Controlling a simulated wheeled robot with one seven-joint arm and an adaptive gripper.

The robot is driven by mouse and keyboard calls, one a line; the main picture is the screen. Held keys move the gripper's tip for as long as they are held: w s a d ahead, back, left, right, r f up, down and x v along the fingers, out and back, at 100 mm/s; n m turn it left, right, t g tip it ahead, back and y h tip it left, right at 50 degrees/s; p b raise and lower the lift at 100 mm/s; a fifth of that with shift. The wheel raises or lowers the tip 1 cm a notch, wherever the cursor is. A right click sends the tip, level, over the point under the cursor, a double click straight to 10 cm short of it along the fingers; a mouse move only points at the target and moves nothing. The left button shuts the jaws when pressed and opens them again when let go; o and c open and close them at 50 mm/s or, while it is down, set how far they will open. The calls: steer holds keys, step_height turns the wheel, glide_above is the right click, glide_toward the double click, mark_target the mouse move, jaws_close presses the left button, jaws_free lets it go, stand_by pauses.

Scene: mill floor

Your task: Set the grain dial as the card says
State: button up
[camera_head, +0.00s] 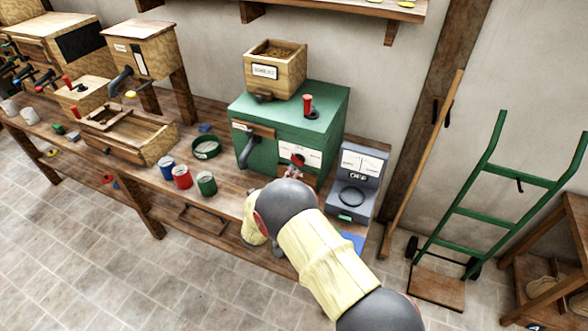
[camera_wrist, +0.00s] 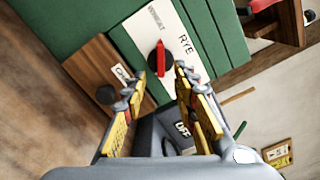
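The grain dial (camera_wrist: 160,64) is a dark round knob with a red pointer on a white plate on the green mill (camera_head: 290,114). In the wrist view, plate labels include RYE and one that seems to read WHEAT; the pointer aims up the picture, roughly between them. My gripper (camera_wrist: 157,80) is open, its fingers on either side of the dial's near edge; contact cannot be told. In the head view my arm hides most of the gripper. A label on the wooden hopper (camera_head: 275,70) is too small to read; I cannot tell which card the task means.
Blue, red and green cups (camera_head: 182,177) stand left of my arm. A green hand truck (camera_head: 490,200) leans at the right. The tiled floor in front is clear.

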steer(key=v, duration=0.6)
steer(key=shift+s, duration=0.1)
stand_by(0.4)
